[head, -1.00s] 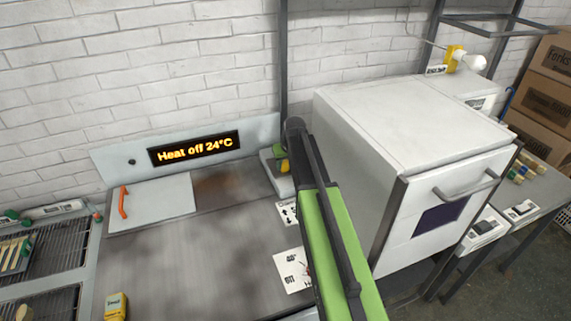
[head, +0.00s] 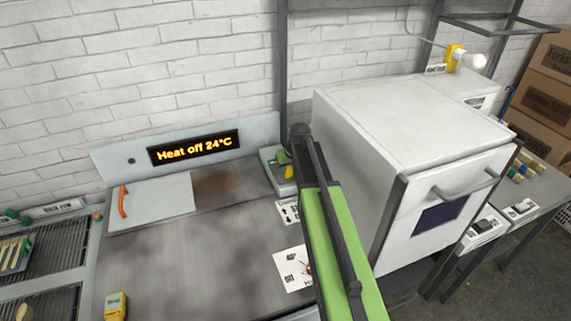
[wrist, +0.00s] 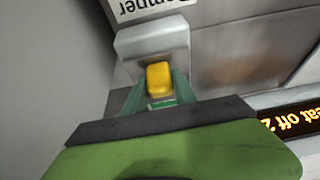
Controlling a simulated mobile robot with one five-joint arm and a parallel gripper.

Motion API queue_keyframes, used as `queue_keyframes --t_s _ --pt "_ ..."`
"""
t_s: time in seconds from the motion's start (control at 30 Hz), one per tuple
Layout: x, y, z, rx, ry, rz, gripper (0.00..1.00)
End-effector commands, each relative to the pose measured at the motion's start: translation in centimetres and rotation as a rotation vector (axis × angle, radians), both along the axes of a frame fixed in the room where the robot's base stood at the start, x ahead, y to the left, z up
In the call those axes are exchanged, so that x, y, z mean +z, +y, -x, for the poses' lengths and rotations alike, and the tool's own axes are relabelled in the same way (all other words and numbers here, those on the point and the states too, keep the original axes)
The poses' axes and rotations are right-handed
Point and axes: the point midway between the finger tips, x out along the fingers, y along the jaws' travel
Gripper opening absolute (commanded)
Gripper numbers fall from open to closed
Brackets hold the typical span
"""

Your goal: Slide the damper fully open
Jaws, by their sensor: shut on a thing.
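The damper's yellow knob (wrist: 159,78) sits on a light grey housing (wrist: 150,40) in the wrist view. A card (wrist: 148,8) partly reading "Damper" lies beside the housing. My gripper (wrist: 158,86) has its green fingers on either side of the knob and is shut on it. In the head view the yellow knob (head: 289,172) shows at my gripper (head: 284,162), on the pale housing (head: 277,183) at the back right of the grey bench. My arm hides part of the housing's right side, and the slot's ends cannot be made out.
A display (head: 194,148) reads "Heat off 24°C". A white cabinet (head: 400,120) with a handle stands close right of my arm. A pale plate (head: 155,203) with an orange handle (head: 122,202) lies at left. The bench middle (head: 190,250) is clear.

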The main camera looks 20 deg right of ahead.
Motion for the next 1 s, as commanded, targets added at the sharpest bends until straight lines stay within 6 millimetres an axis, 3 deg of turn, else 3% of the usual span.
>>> queue_keyframes --t_s 0.03,0.13,0.43,0.47,0.6,1.0 --pt "0.0 0.1 1.8 0.000 0.001 -0.001 0.00" --pt "0.0 0.1 3.5 -0.001 0.001 -0.001 0.00" --pt "0.0 0.0 3.7 -0.001 0.002 -0.001 0.00" --pt "0.0 0.0 3.7 -0.001 0.002 -0.001 0.34" --pt "0.0 0.0 3.6 -0.001 0.001 -0.001 0.52" --pt "0.4 0.0 3.7 -0.001 0.001 0.000 0.55"
